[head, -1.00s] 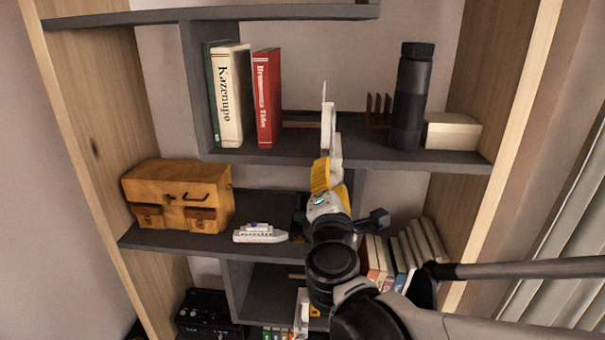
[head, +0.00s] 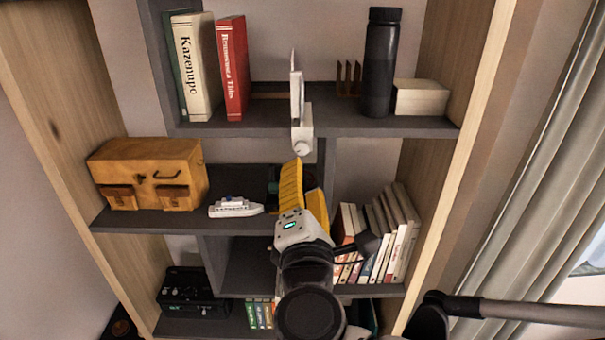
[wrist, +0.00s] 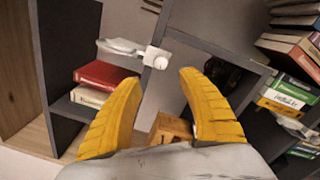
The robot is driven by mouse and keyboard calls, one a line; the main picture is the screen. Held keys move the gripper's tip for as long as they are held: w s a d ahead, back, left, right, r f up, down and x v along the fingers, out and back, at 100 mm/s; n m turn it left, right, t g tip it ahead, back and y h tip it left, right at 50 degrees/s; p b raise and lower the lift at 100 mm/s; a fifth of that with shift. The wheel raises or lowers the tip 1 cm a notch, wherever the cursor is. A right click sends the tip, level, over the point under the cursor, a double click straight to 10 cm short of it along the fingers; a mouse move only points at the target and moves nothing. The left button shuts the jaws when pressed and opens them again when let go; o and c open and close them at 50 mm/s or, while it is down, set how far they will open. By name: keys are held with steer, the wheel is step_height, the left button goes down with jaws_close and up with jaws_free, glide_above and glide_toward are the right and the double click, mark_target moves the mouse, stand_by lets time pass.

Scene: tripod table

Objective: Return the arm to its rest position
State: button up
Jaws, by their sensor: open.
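My gripper (head: 299,180) has yellow fingers and is in front of the shelf unit's middle, below the upper shelf edge. In the wrist view my gripper (wrist: 160,80) has its two fingers spread with a gap between them and nothing held. My arm reaches up from the bottom of the head view, over the lower compartments, and hides part of them. A white piece with a round knob (head: 301,125) is at the upper shelf's edge, just beyond the fingers. It also shows past the fingertips in the wrist view (wrist: 154,57); contact cannot be told.
The shelf unit holds upright books (head: 232,68), a dark bottle (head: 381,62), a pale box (head: 421,97), a wooden case (head: 148,174), a small white ship (head: 235,207) and leaning books (head: 390,235). A curtain (head: 540,170) hangs at right.

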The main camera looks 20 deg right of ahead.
steer(key=shift+f, duration=0.1)
stand_by(0.3)
steer(key=s+d+f+m+g+b, duration=0.1)
steer(key=d+f+m+g+b, duration=0.2)
steer(key=f+b, duration=0.45)
steer(key=s+d+f+m+g+b, duration=0.15)
steer(key=f+m+b, duration=0.3)
steer(key=f, duration=0.65)
steer(key=s+d+f+m+g+b, duration=0.1)
steer(key=d+f+m+g+b, duration=0.3)
steer(key=f, duration=0.5)
steer(key=s+a+f+m+g+y+b, duration=0.1)
steer(key=s+a+f+m+y+b, duration=0.1)
steer(key=f+m+b, duration=0.2)
steer(key=s+a+f+m+g+y+b, duration=0.1)
steer(key=s+a+f+m+y+b, duration=0.2)
steer(key=f+m+b, duration=0.2)
step_height(320, 180, down, 7)
steer(key=b, duration=0.3)
steer(key=shift+f, duration=0.2)
